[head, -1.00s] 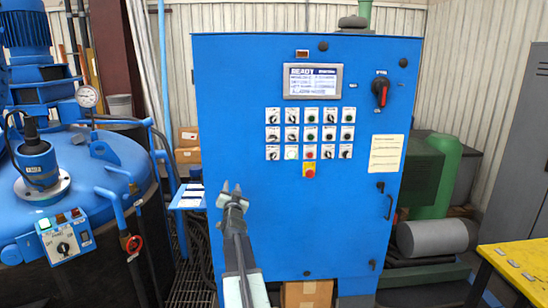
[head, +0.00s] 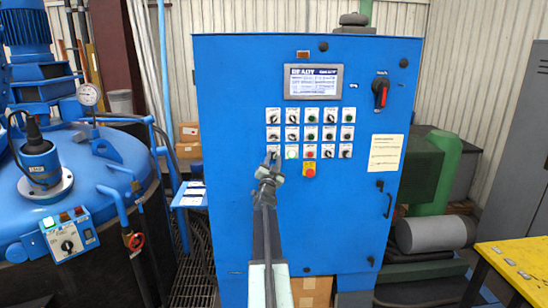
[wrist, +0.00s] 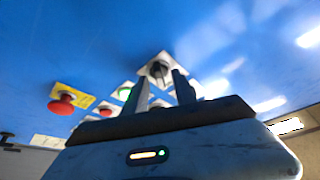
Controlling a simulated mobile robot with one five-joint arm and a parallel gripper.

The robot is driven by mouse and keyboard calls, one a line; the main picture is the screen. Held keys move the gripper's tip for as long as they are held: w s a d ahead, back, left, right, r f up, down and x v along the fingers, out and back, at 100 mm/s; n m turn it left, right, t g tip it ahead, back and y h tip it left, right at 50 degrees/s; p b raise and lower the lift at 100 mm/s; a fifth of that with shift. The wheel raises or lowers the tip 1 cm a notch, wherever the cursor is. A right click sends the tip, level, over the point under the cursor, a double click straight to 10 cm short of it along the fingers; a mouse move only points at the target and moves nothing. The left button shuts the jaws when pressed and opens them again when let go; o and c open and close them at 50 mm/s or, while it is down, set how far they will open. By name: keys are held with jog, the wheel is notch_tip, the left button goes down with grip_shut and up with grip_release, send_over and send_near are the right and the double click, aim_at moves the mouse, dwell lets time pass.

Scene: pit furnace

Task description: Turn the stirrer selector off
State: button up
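A grid of small selectors and buttons sits on the front of the blue control cabinet (head: 230,110); its labels are too small to read, so I cannot tell which is the stirrer selector. My gripper (head: 269,161) is at the bottom-left selector (head: 273,151), whose lower part its fingertips overlap in the head view. In the wrist view my gripper (wrist: 164,84) has its two fingers apart, and a black selector knob (wrist: 158,69) on a white plate shows just beyond and between the tips. I cannot tell whether they touch it.
A green button (wrist: 126,92) and the red emergency stop (wrist: 62,104) on its yellow plate are close by in the wrist view. A blue vessel (head: 110,165) with a small control box (head: 70,234) stands left. A yellow table (head: 510,262) stands right.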

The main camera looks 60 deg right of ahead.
grip_shut()
jog(key=shift+n, duration=0.4)
jog(key=n+t+b, duration=0.1)
jog(key=n+t, duration=0.1)
jog(key=n, duration=0.1)
jog(key=shift+s+d+n+y, duration=0.1)
jog(key=shift+n+y, duration=0.2)
jog(key=n+t, duration=0.2)
jog(key=n, duration=0.2)
jog(key=shift+y, duration=0.4)
jog(key=n+t+y, duration=0.1)
jog(key=n, duration=0.1)
jog(key=n+t+y, duration=0.1)
jog(key=n, duration=0.2)
jog(key=shift+r, duration=0.1)
jog(key=shift+n+t+y+p, duration=0.55)
jog(key=shift+n+y, duration=0.25)
jog(key=shift+n, duration=1.2)
